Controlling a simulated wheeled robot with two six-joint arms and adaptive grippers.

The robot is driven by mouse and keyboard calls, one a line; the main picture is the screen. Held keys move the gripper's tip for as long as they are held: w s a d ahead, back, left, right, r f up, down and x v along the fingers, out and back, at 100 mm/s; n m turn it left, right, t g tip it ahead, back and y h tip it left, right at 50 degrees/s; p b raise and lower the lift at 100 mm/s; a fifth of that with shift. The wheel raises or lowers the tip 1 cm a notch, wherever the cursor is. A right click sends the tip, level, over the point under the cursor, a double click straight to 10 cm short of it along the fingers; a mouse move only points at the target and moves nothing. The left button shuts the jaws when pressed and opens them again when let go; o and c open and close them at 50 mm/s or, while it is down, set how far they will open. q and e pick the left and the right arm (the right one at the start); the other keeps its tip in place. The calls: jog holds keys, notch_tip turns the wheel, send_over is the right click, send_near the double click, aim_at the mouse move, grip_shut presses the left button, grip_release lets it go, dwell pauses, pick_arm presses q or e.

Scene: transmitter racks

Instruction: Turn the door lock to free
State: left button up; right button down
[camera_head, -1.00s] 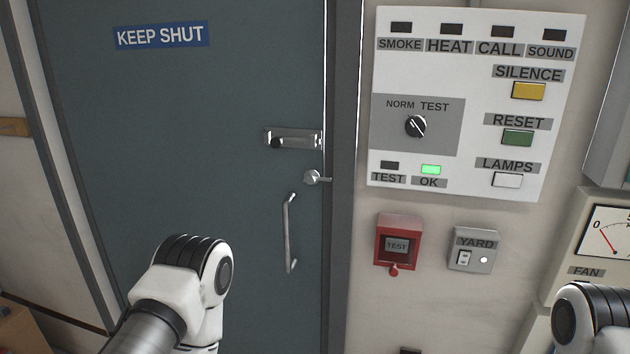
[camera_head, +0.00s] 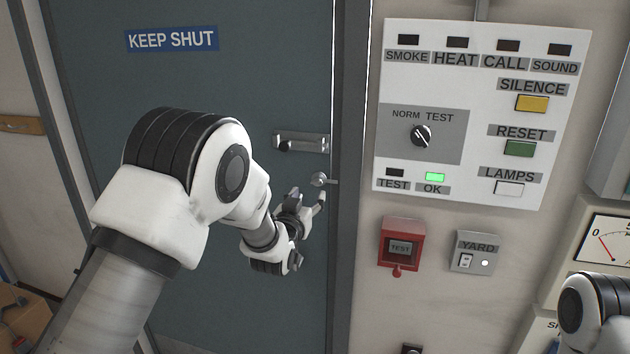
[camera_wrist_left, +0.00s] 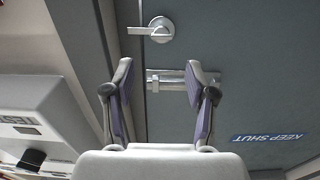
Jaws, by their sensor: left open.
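On the blue-grey door (camera_head: 225,90) is a round silver turn knob (camera_head: 318,179) with a short lever pointing right, roughly level. In the left wrist view, which is upside down, this knob (camera_wrist_left: 161,29) is at the top and its lever points left. A silver plate lock with a dark knob (camera_head: 300,142) sits above it on the door; it shows between the fingers in the left wrist view (camera_wrist_left: 172,79). My left gripper (camera_head: 308,196) is open and empty, just below the turn knob, apparently apart from it. My right gripper is out of view.
A white alarm panel (camera_head: 480,185) with buttons and a NORM/TEST switch is right of the door frame (camera_head: 345,250). Below it are a red TEST box (camera_head: 402,245) and a grey YARD switch (camera_head: 475,252). My left arm hides the door's pull handle.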

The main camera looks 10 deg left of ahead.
aim_at(316, 184)
pick_arm(q)
jog(key=w+p, duration=0.1)
jog(key=w, duration=0.1)
jog(key=w+p, duration=0.1)
jog(key=w, duration=0.2)
jog(key=w+p, duration=0.1)
jog(key=w, duration=0.1)
jog(key=shift+w+f, duration=0.3)
jog(key=shift+w, duration=0.1)
grip_shut()
